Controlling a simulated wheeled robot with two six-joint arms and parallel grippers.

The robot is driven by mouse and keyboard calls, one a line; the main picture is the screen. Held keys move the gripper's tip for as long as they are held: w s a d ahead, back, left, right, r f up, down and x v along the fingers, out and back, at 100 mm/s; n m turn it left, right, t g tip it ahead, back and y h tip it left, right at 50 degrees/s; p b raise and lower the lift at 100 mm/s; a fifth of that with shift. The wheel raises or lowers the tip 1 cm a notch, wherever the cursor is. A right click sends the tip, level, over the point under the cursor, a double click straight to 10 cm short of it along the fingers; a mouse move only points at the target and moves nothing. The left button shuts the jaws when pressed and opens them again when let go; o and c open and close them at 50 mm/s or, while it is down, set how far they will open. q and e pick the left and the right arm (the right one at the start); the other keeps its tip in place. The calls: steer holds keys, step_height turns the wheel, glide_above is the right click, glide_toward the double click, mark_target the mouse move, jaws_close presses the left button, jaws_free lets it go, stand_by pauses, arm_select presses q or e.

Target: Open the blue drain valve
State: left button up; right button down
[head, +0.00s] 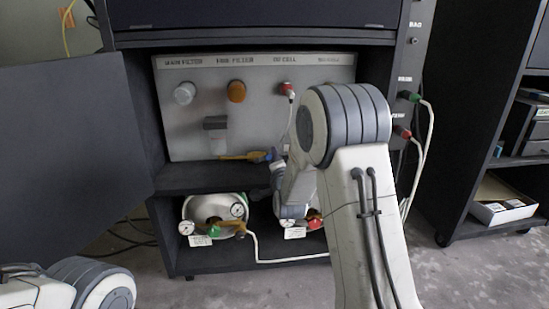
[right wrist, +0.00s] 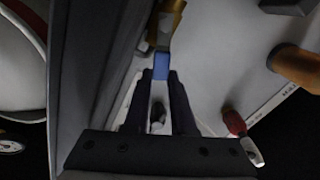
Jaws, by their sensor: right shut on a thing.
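The blue drain valve shows in the head view as a brass body (head: 236,157) with a blue handle (head: 257,156), low on the grey panel below the filter. In the right wrist view the blue handle (right wrist: 162,62) lies between my right fingertips, with the brass body (right wrist: 168,25) beyond it. My right gripper (right wrist: 162,78) is shut on the blue handle. In the head view the right gripper (head: 272,158) is small and partly hidden by my arm. My left arm shows at the lower left, but its gripper cannot be made out.
The grey panel (head: 190,130) carries a white knob (head: 184,93), an orange knob (head: 237,91) and a red-topped fitting (head: 287,89). Gas cylinders with gauges (head: 215,208) stand on the shelf below. An open dark door (head: 70,150) stands left. White hoses hang right.

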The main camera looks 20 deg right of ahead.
steer(key=shift+s+d+f+m, duration=0.1)
steer(key=shift+d+f+m, duration=0.05)
steer(key=shift+f+m, duration=0.3)
stand_by(0.3)
steer(key=c, duration=0.7)
jaws_free()
steer(key=shift+r, duration=0.1)
steer(key=shift+c, duration=0.2)
steer(key=p+v, duration=0.3)
steer(key=v, duration=0.7)
steer(key=shift+s+p, duration=0.25)
steer(key=shift+p, duration=0.15)
